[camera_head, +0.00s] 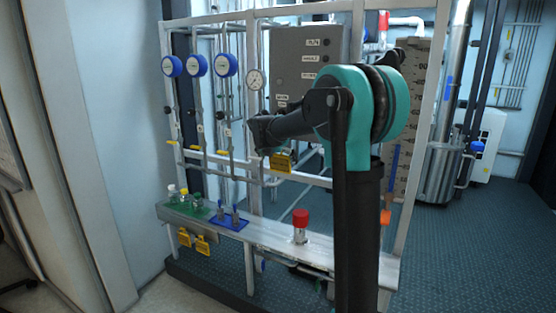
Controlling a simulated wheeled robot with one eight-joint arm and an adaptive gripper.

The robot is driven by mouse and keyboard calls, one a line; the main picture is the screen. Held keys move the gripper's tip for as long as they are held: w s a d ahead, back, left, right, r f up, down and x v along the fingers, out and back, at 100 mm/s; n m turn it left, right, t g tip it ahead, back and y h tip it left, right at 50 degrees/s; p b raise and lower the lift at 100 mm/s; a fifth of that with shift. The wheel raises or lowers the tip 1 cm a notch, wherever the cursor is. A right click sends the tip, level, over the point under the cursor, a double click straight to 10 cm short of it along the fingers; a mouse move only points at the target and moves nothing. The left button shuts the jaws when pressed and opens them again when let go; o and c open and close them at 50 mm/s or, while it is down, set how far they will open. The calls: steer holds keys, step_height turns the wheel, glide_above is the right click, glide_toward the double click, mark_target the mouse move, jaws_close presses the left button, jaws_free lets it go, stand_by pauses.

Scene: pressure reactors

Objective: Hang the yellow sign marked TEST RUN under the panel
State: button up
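A grey panel (306,68) with small labels and dark knobs is mounted on the frame. A yellow sign (281,162) is below the panel, close under my dark forearm. Its lettering is too small to read, and I cannot tell whether it hangs freely or is held. Two more yellow signs hang under the left end of the shelf, one on the left (184,238) and one on the right (202,246). The end of my arm, with my gripper (262,140), is in front of the frame just below the panel. Its fingers are not clearly distinguishable.
A metal shelf (341,247) carries a green tray (187,210) with small bottles, a blue tray (231,224) and a red-capped jar (300,226). Blue gauges (197,65) and thin pipes fill the left. A tall scale board (409,110) stands right of my arm.

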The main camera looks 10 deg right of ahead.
steer(key=v, duration=1.2)
steer(key=s+d+f+m+g+y, duration=0.1)
steer(key=s+d+f+m+y, duration=0.1)
steer(key=s+f+m, duration=1.3)
steer(key=s+d+f+m+g+y, duration=0.2)
steer(key=s+d+f+m, duration=0.3)
steer(key=s+f+m, duration=1)
steer(key=s+f, duration=0.2)
steer(key=s, duration=0.3)
steer(key=shift+s+f+g, duration=0.15)
steer(key=shift+f+g, duration=0.15)
